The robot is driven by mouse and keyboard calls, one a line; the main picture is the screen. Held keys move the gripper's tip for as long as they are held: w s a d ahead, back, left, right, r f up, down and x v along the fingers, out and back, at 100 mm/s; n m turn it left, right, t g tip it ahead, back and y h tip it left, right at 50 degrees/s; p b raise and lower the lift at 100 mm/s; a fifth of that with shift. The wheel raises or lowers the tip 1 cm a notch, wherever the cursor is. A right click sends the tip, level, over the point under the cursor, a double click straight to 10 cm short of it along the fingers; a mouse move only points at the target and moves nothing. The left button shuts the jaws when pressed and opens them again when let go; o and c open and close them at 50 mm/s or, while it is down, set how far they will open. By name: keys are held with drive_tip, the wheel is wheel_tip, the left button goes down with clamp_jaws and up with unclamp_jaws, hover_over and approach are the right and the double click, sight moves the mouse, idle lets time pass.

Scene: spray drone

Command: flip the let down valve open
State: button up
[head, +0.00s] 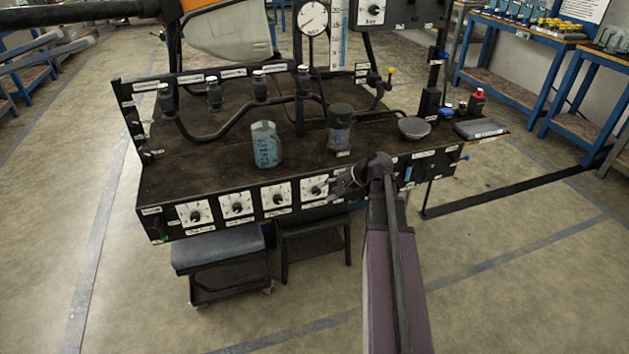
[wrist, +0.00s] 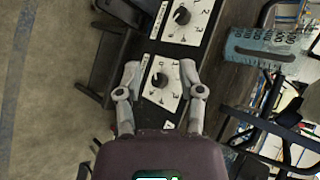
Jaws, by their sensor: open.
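A dark bench (head: 200,160) has a front panel with a row of white dial plates, each with a black knob. No label is legible enough to tell which part is the let down valve. My gripper (head: 340,186) is at the front panel, just right of the rightmost dial (head: 315,190). In the wrist view my gripper (wrist: 160,76) is open, with one finger on each side of a black dial knob (wrist: 161,81). I cannot tell whether the fingers touch it. A neighbouring dial (wrist: 181,17) lies beyond the fingertips.
A translucent blue jug (head: 265,145) and a dark-lidded jar (head: 340,130) stand on the bench top. Black pipes with several upright valves (head: 213,93) run behind them. A grey bowl (head: 414,127) sits at the right. A low stool (head: 217,248) stands under the panel.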

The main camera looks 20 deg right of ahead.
drive_tip(key=s+a+r+n+g+h+p, duration=0.1)
drive_tip(key=a+r+g+p, duration=0.1)
drive_tip(key=a+r+p, duration=0.2)
drive_tip(key=shift+s+a+r+n+p, duration=0.25)
drive_tip(key=shift+a+n+p, duration=0.2)
drive_tip(key=shift+p, duration=0.9)
drive_tip(key=shift+a, duration=0.1)
drive_tip(key=shift+f, duration=0.1)
drive_tip(key=s+d+f+m+t+h+b, duration=0.1)
drive_tip(key=d+f+m+t+b, duration=0.3)
drive_tip(key=d+b, duration=0.9)
drive_tip(key=s+d+f+m+t+h+b, duration=0.1)
drive_tip(key=d+f+m+t+b, duration=0.3)
drive_tip(key=d+b, duration=0.9)
wheel_tip(320, 180, down, 6)
drive_tip(key=d+t, duration=0.1)
drive_tip(key=t, duration=0.2)
drive_tip(key=shift+d+r+t, duration=0.25)
drive_tip(key=shift+d+t, duration=0.05)
drive_tip(key=shift+d, duration=0.05)
drive_tip(key=b+x, duration=0.2)
drive_tip(key=x, duration=1.1)
drive_tip(key=shift+w+a, duration=0.15)
drive_tip(key=shift+w, duration=0.25)
